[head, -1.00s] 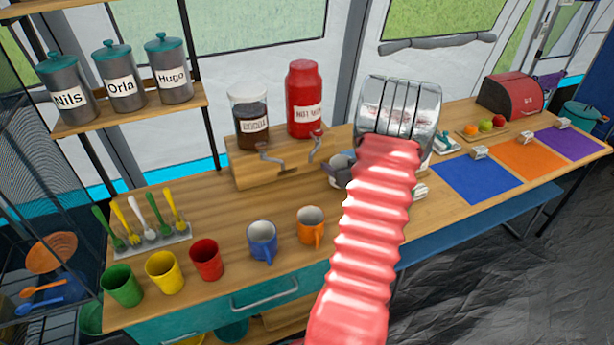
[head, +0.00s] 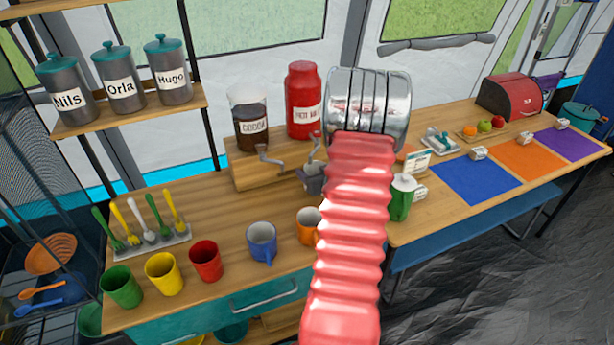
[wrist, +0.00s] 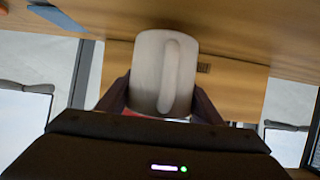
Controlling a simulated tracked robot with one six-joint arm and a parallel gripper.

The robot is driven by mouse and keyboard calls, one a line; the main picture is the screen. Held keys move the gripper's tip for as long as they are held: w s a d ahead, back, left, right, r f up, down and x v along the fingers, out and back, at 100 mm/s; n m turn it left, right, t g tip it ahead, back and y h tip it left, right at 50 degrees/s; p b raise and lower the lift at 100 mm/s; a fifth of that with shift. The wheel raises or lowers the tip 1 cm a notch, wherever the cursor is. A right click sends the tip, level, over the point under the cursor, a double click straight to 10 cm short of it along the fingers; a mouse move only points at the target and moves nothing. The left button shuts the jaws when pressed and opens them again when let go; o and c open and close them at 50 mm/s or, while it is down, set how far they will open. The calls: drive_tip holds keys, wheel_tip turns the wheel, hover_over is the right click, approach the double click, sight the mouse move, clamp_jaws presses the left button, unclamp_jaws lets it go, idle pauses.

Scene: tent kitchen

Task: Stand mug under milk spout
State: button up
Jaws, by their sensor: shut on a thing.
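The red hot milk jar (head: 304,100) stands on a wooden stand (head: 255,175) at the back of the table, right of the cocoa jar (head: 250,120). A grey lever (head: 315,148) shows below the milk jar; I cannot make out the spout clearly. In the wrist view my gripper (wrist: 162,98) is shut on a pale grey mug (wrist: 150,75), its handle facing the camera. In the head view my gripper (head: 313,180) is a small dark shape in front of the milk side of the stand, partly hidden by my arm. I cannot tell whether the mug touches the table.
Green (head: 122,287), yellow (head: 164,273) and red cups (head: 205,261), a blue mug (head: 262,242) and an orange mug (head: 308,225) line the front edge. A spoon rack (head: 155,240) stands behind. A green lidded cup (head: 401,198) is right of my arm. Table left of my gripper is clear.

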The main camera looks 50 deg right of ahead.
drive_tip(key=shift+w+a, duration=0.55)
drive_tip(key=shift+a, duration=0.15)
drive_tip(key=shift+a+f, duration=0.2)
drive_tip(key=shift+f, duration=0.05)
drive_tip(key=shift+d+f, duration=0.1)
drive_tip(key=shift+f, duration=0.4)
drive_tip(key=o, duration=1.1)
drive_tip(key=shift+f, duration=0.1)
drive_tip(key=v, duration=1.2)
